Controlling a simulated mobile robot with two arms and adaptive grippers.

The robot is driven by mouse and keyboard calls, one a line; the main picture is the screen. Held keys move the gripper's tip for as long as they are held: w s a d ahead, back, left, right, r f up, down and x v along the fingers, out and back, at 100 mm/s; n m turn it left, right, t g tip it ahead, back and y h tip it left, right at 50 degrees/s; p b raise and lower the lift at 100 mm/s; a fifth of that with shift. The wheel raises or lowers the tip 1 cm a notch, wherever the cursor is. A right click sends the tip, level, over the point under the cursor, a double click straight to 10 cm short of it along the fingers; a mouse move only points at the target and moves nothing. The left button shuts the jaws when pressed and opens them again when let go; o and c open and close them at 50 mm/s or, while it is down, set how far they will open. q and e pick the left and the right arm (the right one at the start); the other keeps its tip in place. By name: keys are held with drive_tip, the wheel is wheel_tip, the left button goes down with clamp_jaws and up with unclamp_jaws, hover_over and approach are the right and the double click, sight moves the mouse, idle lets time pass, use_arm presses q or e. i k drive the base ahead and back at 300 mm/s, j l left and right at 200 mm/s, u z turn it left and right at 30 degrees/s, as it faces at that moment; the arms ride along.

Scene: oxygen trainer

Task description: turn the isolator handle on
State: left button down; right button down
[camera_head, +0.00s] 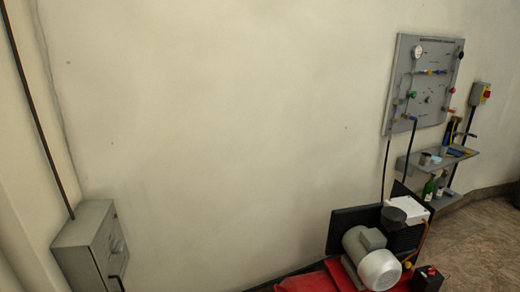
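A grey wall box (78,240) is at the lower left, with a conduit running up from its top. A dark bent handle (119,281) shows at the lower part of its front, cut off by the bottom edge of the picture. I cannot tell for sure which of these is the isolator, or the handle's on or off position. Neither of my grippers is in view.
A grey panel (402,112) with gauges and valves hangs on the wall at the right. Below it are a grey shelf (447,166) with small items and a motor unit (373,262) on a red base (305,284). The wall between is bare.

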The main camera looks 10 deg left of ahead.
sight(117, 247)
drive_tip(key=u, duration=1.55)
